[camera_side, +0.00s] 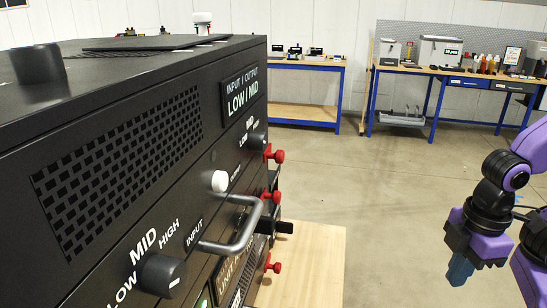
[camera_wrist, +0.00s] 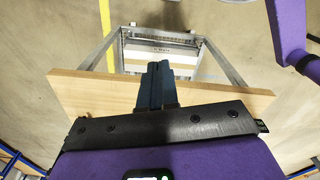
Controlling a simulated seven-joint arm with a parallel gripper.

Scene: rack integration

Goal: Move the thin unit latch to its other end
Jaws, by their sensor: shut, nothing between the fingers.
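The rack of black units (camera_side: 120,160) fills the left of the side view, its front panels facing right. A black latch-like piece (camera_side: 283,227) sticks out at the panel's right edge, beside the grey handle (camera_side: 240,230). I cannot tell for sure whether it is the thin unit latch, or which end it is at. Lower units are partly hidden by the handle and knob. My gripper (camera_side: 461,270) is at the right, well apart from the rack, its blue fingers shut and pointing down. In the wrist view my gripper's fingers (camera_wrist: 156,84) are together and empty.
Red knobs (camera_side: 274,156) stick out along the rack's right edge. A wooden board (camera_side: 313,265) lies beyond the rack; a wooden board (camera_wrist: 90,92) also shows below my fingers in the wrist view. Open floor (camera_side: 385,190) lies between rack and arm. Workbenches (camera_side: 305,66) stand behind.

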